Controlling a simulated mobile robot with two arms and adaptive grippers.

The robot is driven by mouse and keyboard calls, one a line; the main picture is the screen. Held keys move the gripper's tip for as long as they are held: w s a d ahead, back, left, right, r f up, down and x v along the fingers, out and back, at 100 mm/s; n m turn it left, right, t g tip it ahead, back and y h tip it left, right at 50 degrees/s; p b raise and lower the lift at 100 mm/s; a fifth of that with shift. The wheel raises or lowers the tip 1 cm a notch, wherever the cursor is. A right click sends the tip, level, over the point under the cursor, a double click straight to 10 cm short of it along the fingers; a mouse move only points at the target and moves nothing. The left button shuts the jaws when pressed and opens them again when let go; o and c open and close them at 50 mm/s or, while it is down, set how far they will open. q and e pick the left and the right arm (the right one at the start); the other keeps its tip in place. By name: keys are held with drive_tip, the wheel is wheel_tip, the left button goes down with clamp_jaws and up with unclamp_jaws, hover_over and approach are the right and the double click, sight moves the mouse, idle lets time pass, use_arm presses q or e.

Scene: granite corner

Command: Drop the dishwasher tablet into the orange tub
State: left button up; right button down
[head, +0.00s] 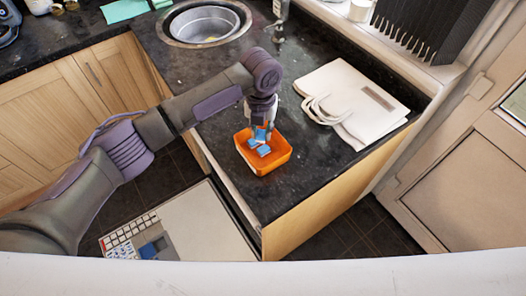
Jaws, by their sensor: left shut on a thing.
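The orange tub (279,162) stands on the dark granite counter, close to its front corner. My left gripper (265,128) points down over the back of the tub. It is shut on a small blue dishwasher tablet (260,134), which it holds at or just above the tub's opening. Other blue and white tablets (263,150) lie inside the tub. I cannot tell whether the held tablet touches them. My right gripper does not show.
A white folded bag (355,98) lies on the counter right of the tub. A round metal sink (205,22) is behind, with a tap (279,22) near it. The counter's front edge is close to the tub. A dark ribbed object (430,30) stands at the back right.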

use_arm(q)
drive_tip(key=shift+s+r, duration=0.1)
drive_tip(key=o, duration=0.9)
drive_tip(key=shift+r, duration=0.1)
wheel_tip(320, 180, up, 12)
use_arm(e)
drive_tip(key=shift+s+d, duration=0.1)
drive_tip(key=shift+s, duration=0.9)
